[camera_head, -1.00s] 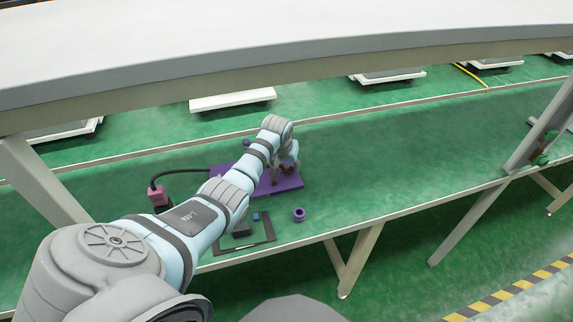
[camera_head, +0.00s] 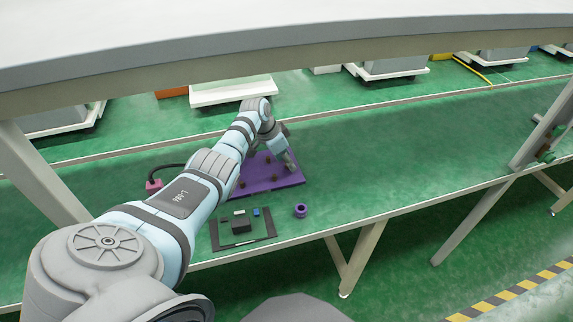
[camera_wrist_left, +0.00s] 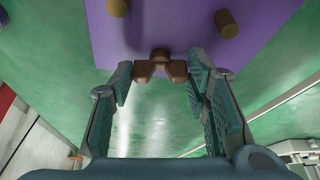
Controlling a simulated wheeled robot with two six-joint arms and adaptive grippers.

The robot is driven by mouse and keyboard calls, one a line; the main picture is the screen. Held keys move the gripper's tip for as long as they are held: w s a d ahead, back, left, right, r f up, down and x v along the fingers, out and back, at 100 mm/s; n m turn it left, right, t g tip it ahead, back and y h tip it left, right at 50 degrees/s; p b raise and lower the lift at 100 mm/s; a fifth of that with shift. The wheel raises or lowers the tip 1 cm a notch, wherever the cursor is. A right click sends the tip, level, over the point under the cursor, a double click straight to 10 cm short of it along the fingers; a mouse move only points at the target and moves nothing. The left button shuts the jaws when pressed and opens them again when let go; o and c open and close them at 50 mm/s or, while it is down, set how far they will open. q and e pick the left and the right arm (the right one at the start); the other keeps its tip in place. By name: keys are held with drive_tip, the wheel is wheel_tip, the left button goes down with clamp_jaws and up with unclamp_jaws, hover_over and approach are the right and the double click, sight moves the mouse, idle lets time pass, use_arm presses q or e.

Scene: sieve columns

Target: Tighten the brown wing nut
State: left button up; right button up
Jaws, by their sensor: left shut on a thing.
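The brown wing nut (camera_wrist_left: 160,66) shows in the left wrist view, at the edge of a purple plate (camera_wrist_left: 180,40). The wing nut cannot be made out in the head view behind my fingers. My right gripper is not in view.
Several brown pegs stand on the plate, one (camera_head: 242,183) at its left. A purple ring (camera_head: 301,210) and a black frame (camera_head: 274,236) with small parts lie in front. A pink block (camera_head: 153,186) with a black cable sits left. The table to the right is clear.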

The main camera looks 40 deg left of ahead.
use_arm(q)
drive_tip(key=shift+m+b, duration=0.9)
drive_tip(key=shift+h, duration=0.3)
drive_tip(key=o, duration=1.2)
drive_tip(key=shift+c, duration=0.2)
drive_tip(key=v, duration=1.2)
drive_tip(key=shift+w, duration=0.2)
